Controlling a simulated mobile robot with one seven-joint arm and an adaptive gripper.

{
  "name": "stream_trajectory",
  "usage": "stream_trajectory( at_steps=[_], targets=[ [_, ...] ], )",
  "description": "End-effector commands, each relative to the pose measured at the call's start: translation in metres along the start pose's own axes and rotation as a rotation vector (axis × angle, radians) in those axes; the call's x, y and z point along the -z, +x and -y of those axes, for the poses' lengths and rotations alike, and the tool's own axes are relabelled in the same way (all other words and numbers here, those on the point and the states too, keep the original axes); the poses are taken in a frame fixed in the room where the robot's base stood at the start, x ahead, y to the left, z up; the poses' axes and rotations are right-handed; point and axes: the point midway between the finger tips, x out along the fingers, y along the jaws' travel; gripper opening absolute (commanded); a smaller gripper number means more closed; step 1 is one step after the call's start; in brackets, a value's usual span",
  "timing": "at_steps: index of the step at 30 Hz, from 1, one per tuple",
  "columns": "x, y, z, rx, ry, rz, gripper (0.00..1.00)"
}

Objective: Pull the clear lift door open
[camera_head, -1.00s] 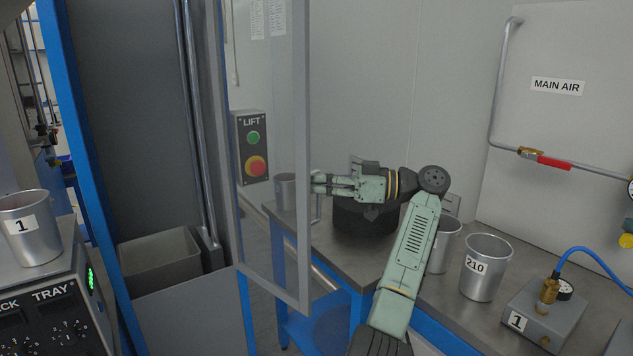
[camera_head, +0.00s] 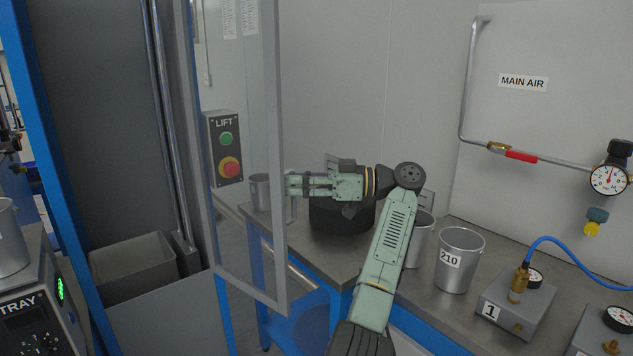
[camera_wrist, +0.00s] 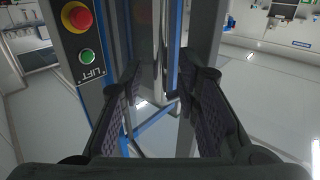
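The clear lift door (camera_head: 278,120), a see-through panel in a grey frame, stands swung out at an angle from the lift's front in the head view. A pale handle (camera_head: 291,210) shows at its free edge. My gripper (camera_head: 290,186) is at that edge, level with the handle. In the wrist view my gripper (camera_wrist: 162,110) has its two dark pads well apart, with grey and blue upright bars visible between and beyond them. I cannot tell whether either pad touches the handle.
The LIFT button box (camera_head: 224,150) is seen behind the door. A grey bin (camera_head: 133,268) sits inside the lift. Right of my arm, a bench (camera_head: 350,262) carries a cup marked 210 (camera_head: 459,262) and a gauge block marked 1 (camera_head: 515,305). A black round object (camera_head: 338,222) is behind my gripper.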

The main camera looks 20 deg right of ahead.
Motion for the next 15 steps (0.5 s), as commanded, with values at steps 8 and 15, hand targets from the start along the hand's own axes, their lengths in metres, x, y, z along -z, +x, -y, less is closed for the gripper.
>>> stream_trajectory(
  at_steps=[8,15],
  targets=[
    [0.002,-0.060,0.000,-0.005,0.002,-0.002,0.30],
    [0.001,-0.097,0.000,0.002,0.001,0.002,0.30]
  ],
)
